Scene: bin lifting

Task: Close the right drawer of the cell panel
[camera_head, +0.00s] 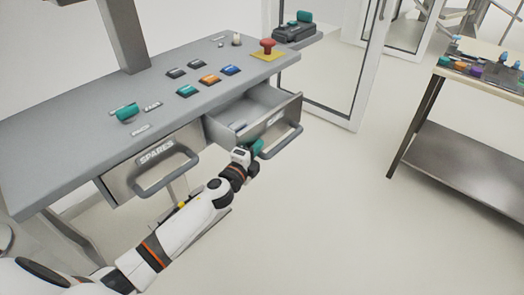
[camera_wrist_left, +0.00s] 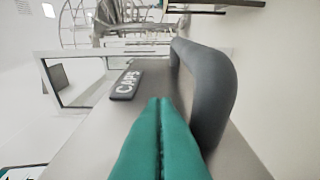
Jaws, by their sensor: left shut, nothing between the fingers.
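The right drawer (camera_head: 276,122) of the cell panel (camera_head: 95,95) is pulled open, and its inside shows from above. Its dark grey bar handle (camera_head: 283,142) is on the drawer front, and the handle (camera_wrist_left: 222,95) also fills the right of the left wrist view. A "CAPS" label (camera_wrist_left: 126,84) is on the same front. My left gripper (camera_head: 256,147) is at the left part of that front, beside the handle. Its green fingers (camera_wrist_left: 161,105) are pressed together and empty, pointing along the front between label and handle. Whether they touch the front is unclear. My right gripper is not visible.
The left drawer (camera_head: 118,184), labelled "SPARES", is shut and has a protruding handle (camera_head: 166,172). Buttons and a red emergency knob (camera_head: 267,45) are on the panel top. A steel table (camera_head: 450,158) stands at the right. Open floor lies between.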

